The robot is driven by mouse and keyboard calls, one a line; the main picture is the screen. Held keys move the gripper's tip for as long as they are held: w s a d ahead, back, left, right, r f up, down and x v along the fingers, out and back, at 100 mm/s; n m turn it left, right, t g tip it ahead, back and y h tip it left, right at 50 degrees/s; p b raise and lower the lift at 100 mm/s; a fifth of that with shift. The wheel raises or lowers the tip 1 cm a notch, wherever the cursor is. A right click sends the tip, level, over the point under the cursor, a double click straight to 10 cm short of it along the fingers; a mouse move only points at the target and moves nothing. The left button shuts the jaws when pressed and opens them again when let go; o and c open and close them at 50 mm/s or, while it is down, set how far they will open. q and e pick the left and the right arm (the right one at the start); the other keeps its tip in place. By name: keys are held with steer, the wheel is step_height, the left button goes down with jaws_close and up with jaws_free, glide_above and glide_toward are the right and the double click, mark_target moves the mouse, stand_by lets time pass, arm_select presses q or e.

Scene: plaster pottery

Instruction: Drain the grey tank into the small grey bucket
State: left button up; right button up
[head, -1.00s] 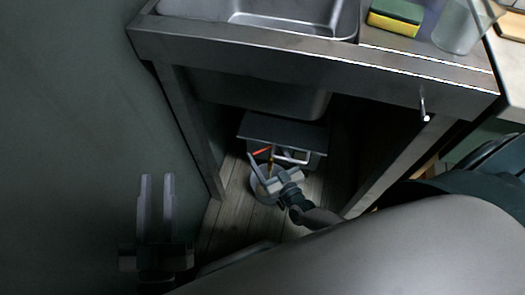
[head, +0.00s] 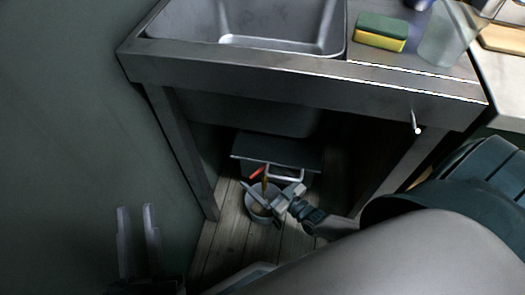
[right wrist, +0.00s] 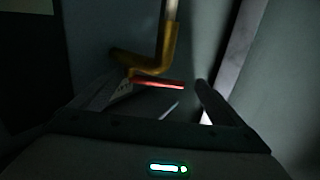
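The grey tank (head: 276,150) stands under the sink, a pale bar handle on its front. A brass tap (head: 265,186) with a red lever (head: 256,172) comes off its front. The small grey bucket (head: 251,207) stands on the floor below the tap, partly hidden by my right gripper (head: 268,187). In the right wrist view the brass tap (right wrist: 158,62) and red lever (right wrist: 160,85) show ahead of my right gripper (right wrist: 163,82), whose fingers are apart. The lever appears between them, with no clear contact. My left gripper (head: 136,208) is open and empty at the lower left.
The sink bench's front rail (head: 300,76) and its legs (head: 182,150) frame the space under the sink. A sponge (head: 381,32) and a clear cup (head: 447,40) stand on top. A green wall (head: 60,130) closes the left. Plank floor (head: 232,235) is bare in front of the bucket.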

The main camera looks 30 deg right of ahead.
steer(key=shift+d, duration=0.2)
steer(key=shift+s+d+r, duration=0.1)
steer(key=shift+s, duration=0.25)
arm_select(q)
step_height(320, 180, down, 6)
steer(key=w+g+y+p, duration=0.1)
steer(key=w+g, duration=0.1)
steer(key=g, duration=0.1)
steer(key=shift+w+a+r+p, duration=0.15)
steer(key=shift+w+r+p, duration=0.1)
steer(key=shift+p, duration=0.1)
arm_select(e)
steer(key=v, duration=1.6)
steer(key=shift+s, duration=0.3)
steer(key=shift+c, duration=0.3)
